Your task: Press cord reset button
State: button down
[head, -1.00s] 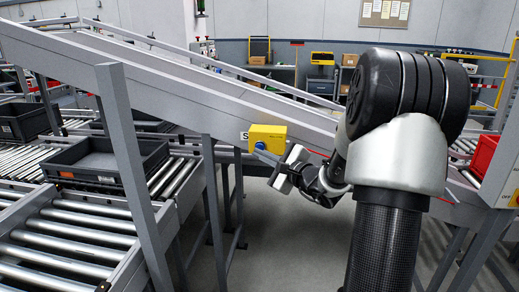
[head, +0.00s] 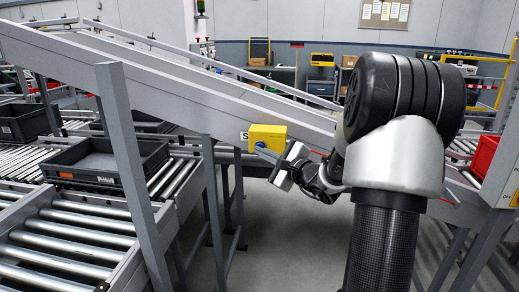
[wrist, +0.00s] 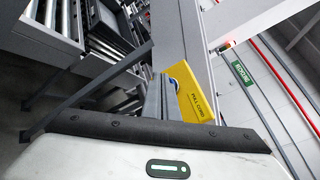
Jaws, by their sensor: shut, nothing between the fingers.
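The yellow pull-cord box (head: 267,136) is mounted on the side of the sloping grey conveyor. In the wrist view the yellow box (wrist: 197,97) shows printed lettering reading "PULL CORD", beside my fingers. My gripper (head: 262,151) is shut and empty, its fingertips at the lower left edge of the box in the head view. In the wrist view my gripper (wrist: 160,92) covers part of the box's left side. A small blue spot shows near the fingertips; I cannot tell whether it is the button. Whether the fingers touch the box is unclear.
The sloping conveyor (head: 190,97) runs behind the box. A grey upright post (head: 130,160) and a roller conveyor (head: 70,235) with a black tote (head: 105,178) stand at left. Red cord (wrist: 283,75) runs along the right in the wrist view. Floor shows below the box.

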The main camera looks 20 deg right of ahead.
jog(key=shift+w+d, duration=0.4)
jog(key=shift+w, duration=0.1)
dwell(0.6)
dwell(0.3)
jog(key=shift+s+a+b, duration=0.7)
jog(key=shift+s, duration=0.3)
jog(key=shift+s+a+b, duration=0.55)
jog(key=shift+s+a, duration=0.15)
jog(key=shift+s, duration=0.35)
jog(key=shift+s+a+b, duration=0.5)
jog(key=shift+s+a, duration=0.2)
jog(key=shift+s, duration=0.35)
jog(key=shift+a, duration=0.1)
